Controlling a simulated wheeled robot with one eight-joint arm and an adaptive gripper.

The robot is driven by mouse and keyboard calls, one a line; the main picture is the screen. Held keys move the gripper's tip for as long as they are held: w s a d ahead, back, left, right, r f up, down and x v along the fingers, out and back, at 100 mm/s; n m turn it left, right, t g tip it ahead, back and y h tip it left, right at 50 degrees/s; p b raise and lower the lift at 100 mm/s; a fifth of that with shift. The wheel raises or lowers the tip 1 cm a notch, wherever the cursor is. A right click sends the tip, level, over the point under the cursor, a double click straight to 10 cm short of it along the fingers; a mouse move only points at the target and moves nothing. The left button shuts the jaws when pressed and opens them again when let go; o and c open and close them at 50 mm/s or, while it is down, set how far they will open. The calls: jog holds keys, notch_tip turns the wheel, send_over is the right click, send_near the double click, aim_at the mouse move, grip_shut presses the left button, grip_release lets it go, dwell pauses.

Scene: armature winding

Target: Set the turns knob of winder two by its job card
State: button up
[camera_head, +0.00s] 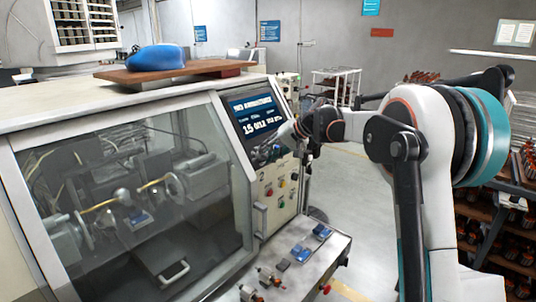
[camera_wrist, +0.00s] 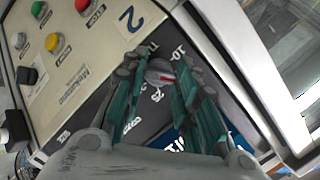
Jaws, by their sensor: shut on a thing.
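The turns knob (camera_wrist: 160,72) is a small round grey knob with a red mark, set on a dark dial plate with printed figures around it. My gripper (camera_wrist: 163,82) has its green-padded fingers on both sides of the knob and is shut on it. A large "2" (camera_wrist: 128,18) is printed on the pale panel beside the dial. In the head view my gripper (camera_head: 285,140) is at the panel of the winder (camera_head: 30,140), and the arm hides the knob. A dark blue card or display (camera_head: 258,115) with white print is just above; its small print is blurred.
Green, red and yellow buttons (camera_wrist: 52,42) and a dark switch (camera_wrist: 27,76) sit near my gripper. A clear guard (camera_head: 150,190) covers the winder's front. A lower console (camera_head: 300,255) juts out below.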

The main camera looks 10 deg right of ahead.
jog(key=shift+n+h, duration=0.3)
jog(key=shift+n, duration=0.7)
jog(key=o, duration=1.1)
jog(key=shift+c, duration=0.2)
jog(key=v, duration=1.2)
